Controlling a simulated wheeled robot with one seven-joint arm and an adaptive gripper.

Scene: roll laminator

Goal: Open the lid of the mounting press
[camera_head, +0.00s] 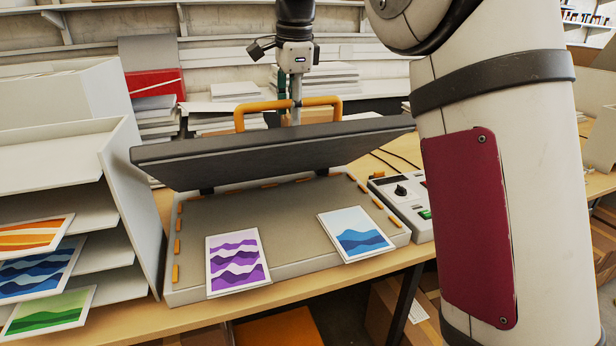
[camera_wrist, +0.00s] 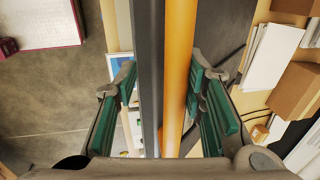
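The mounting press has a pale bed (camera_head: 285,222) with orange tabs along its edges. Its dark lid (camera_head: 270,145) stands tilted up over the back of the bed, with a clear gap in front. The orange handle (camera_head: 240,121) shows beyond the lid's upper edge. My gripper (camera_head: 296,100) is at the handle, its lower part hidden there. In the wrist view, the orange bar (camera_wrist: 179,70) and the lid's dark edge (camera_wrist: 148,60) run between the green-padded fingers of my gripper (camera_wrist: 168,95).
A purple print (camera_head: 237,262) and a blue print (camera_head: 355,235) lie on the bed's front part. A control box (camera_head: 405,200) stands right of the press. A white shelf rack (camera_head: 125,200) with prints stands close on the left. Paper stacks (camera_head: 155,118) are behind.

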